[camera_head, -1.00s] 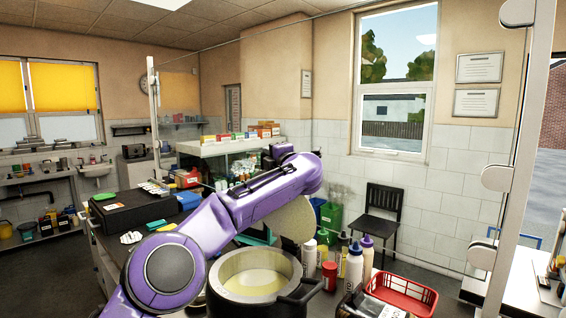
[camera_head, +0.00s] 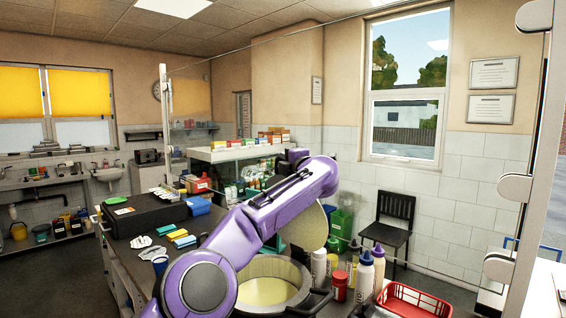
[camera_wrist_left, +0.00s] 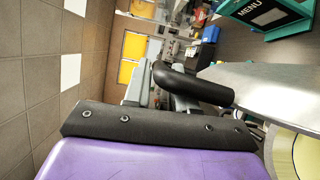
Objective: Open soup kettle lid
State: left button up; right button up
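The soup kettle (camera_head: 268,282) is a round dark pot with a pale rim and yellowish soup inside. Its mouth is uncovered. The round lid (camera_head: 308,228) stands steeply tilted above the pot's back edge, partly hidden by my purple left arm. In the left wrist view the lid (camera_wrist_left: 268,88) is a grey plate with a thick black handle (camera_wrist_left: 195,85). The handle lies in front of my left gripper (camera_wrist_left: 160,97) and covers part of its grey fingers. I cannot tell whether they grip it. The head view hides the fingertips. My right gripper is not in view.
Bottles (camera_head: 364,278) and a red-capped jar (camera_head: 340,288) stand close right of the kettle. A red basket (camera_head: 412,302) lies further right. A black case (camera_head: 145,214) and sponges (camera_head: 180,238) lie left. A clear screen post (camera_head: 535,160) rises at right.

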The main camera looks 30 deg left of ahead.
pick_arm(q)
jog(key=b+v, duration=0.6)
jog(key=v, duration=0.4)
jog(key=shift+s+d+b, duration=0.15)
jog(key=shift+b, duration=0.25)
